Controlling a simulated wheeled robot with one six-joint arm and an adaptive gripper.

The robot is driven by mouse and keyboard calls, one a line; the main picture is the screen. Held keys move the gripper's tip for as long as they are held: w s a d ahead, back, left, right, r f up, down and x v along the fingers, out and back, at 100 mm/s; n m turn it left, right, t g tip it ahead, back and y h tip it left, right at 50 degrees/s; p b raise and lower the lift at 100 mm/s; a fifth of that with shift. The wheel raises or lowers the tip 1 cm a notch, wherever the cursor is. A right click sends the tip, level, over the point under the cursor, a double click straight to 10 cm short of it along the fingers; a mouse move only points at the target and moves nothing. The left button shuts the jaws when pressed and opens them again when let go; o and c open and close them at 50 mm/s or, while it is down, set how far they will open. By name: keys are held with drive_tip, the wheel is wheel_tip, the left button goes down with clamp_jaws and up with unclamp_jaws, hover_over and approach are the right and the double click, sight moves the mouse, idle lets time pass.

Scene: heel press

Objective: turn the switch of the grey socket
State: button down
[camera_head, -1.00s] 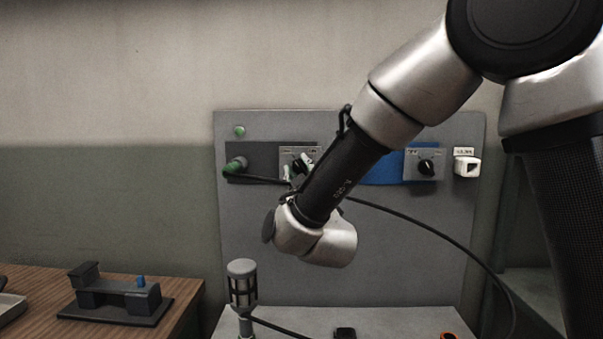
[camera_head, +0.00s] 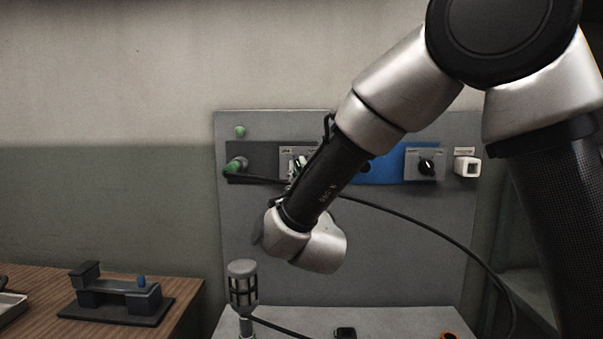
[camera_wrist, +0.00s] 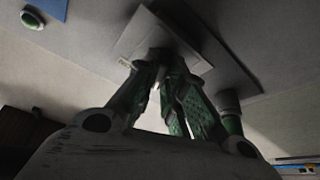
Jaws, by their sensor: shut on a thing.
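The grey socket (camera_head: 238,152) is a dark panel at the left of the grey board, with a green-ended plug (camera_head: 235,165) at its left end. The plug also shows in the wrist view (camera_wrist: 230,115). The socket's pale switch plate (camera_head: 286,153) is partly covered by my gripper (camera_head: 297,168) and arm. In the wrist view my gripper (camera_wrist: 162,68) reaches the switch plate (camera_wrist: 143,32) with its green-padded fingers close together, shut on the switch knob. The knob is mostly hidden between the fingertips, so its angle cannot be told.
A blue socket (camera_head: 394,168) with a black-knob switch (camera_head: 426,166) and a white holder (camera_head: 467,167) are to the right. A black cable (camera_head: 430,226) droops across the board. A caged grey lamp-like object (camera_head: 242,285) stands below. A black fixture (camera_head: 118,300) is on the wooden table.

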drive_tip(key=m+h, duration=0.2)
drive_tip(key=m, duration=0.3)
drive_tip(key=m+h, duration=0.3)
drive_tip(key=m, duration=0.3)
drive_tip(key=m+g+h, duration=0.1)
drive_tip(key=m+h, duration=0.2)
drive_tip(key=m, duration=0.2)
drive_tip(key=shift+a+m, duration=0.3)
drive_tip(key=shift+a, duration=0.1)
drive_tip(key=shift+m+h, duration=0.3)
drive_tip(key=shift+h, duration=0.1)
drive_tip(key=c, duration=1.5)
unclamp_jaws()
drive_tip(key=shift+s, duration=0.1)
drive_tip(key=v, duration=1.1)
drive_tip(key=shift+s, duration=0.4)
